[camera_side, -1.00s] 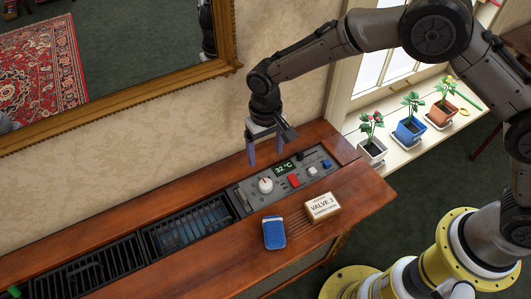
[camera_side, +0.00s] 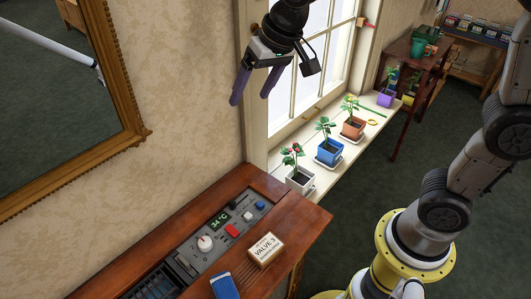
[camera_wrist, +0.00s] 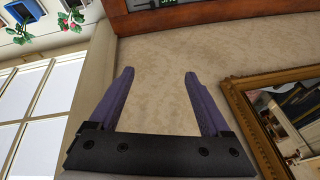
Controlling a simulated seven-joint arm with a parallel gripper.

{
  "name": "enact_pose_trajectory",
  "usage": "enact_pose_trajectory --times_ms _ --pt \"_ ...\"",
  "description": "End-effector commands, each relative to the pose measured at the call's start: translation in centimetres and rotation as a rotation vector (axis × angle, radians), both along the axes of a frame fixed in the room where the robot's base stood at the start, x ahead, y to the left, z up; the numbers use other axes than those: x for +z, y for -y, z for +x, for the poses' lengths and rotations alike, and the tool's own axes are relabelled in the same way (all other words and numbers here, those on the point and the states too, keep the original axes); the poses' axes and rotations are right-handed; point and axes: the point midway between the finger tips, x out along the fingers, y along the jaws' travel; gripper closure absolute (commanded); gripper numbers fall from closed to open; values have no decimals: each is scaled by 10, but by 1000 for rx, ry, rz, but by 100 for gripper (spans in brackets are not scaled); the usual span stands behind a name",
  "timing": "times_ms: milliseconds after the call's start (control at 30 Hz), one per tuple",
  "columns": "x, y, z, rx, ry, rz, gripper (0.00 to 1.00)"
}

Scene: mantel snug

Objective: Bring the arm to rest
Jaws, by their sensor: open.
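My gripper (camera_side: 253,86) has two purple fingers and is open and empty. In the side view it hangs in the air above the far end of the wooden mantel (camera_side: 145,254), in front of the wall and window edge. In the wrist view the open fingers (camera_wrist: 158,75) show with bare wall between and beyond them. The grey control panel (camera_side: 190,258) is set into the mantel top, below my gripper and apart from it. Its display (camera_side: 220,220) reads 34 °C in the side view.
A gold-framed mirror (camera_side: 128,142) hangs on the wall at left. Potted plants (camera_side: 328,150) stand along the windowsill below and right of my gripper. A VALVE 3 block (camera_side: 265,248) and a blue object (camera_side: 224,287) lie on the mantel. The air around my gripper is clear.

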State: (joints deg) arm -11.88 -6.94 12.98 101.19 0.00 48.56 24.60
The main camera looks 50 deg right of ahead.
Motion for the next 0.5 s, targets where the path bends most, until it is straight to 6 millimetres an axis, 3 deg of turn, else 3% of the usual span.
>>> enact_pose_trajectory --times_ms 100,233,367,500 --pt "27 32 -48 -17 66 -10 18" --pt "37 57 -101 -19 121 -35 18" --pt "29 75 -156 -3 160 -73 18" --pt "2 83 -205 45 160 -121 18"
